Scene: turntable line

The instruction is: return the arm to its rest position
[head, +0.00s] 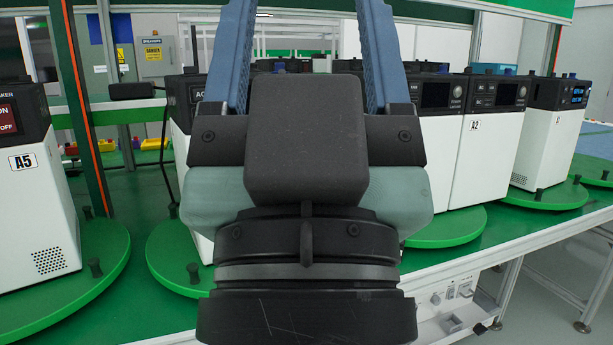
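The very tips are cut off by the top edge. The gripper hides the middle of the bench and part of the machines behind it.
White-and-black machines stand on green turntables (85,285) along a green bench (545,222). One at left is labelled A5 (40,215); another at right is labelled A2 (490,160). A dark green post (85,110) rises at left. Floor shows at lower right.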

